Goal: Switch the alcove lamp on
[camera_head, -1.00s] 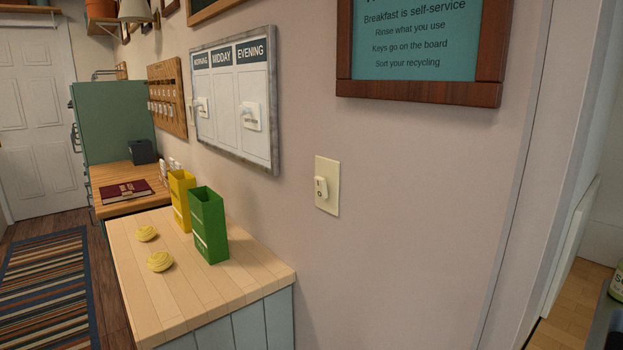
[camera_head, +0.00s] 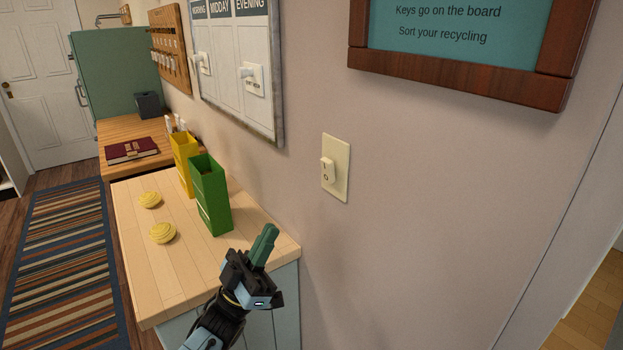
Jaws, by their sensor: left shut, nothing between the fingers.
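A cream wall switch plate (camera_head: 337,168) with a rocker (camera_head: 327,169) is on the pink-beige wall, right of the counter. The rocker looks tilted, with its upper part standing out from the plate; small marks show on it. My left gripper (camera_head: 266,240) is shut and empty, its green fingers together and pointing up. In the picture it is below and left of the switch, in front of the counter's right corner and apart from the switch. The alcove lamp cannot be made out here. My right gripper is not in view.
A wooden counter (camera_head: 155,285) holds a green box (camera_head: 211,196), a yellow box (camera_head: 183,163) and two yellow round things. A whiteboard (camera_head: 238,106) hangs above it. A framed sign (camera_head: 460,78) hangs up and right of the switch. The wall around the switch is clear.

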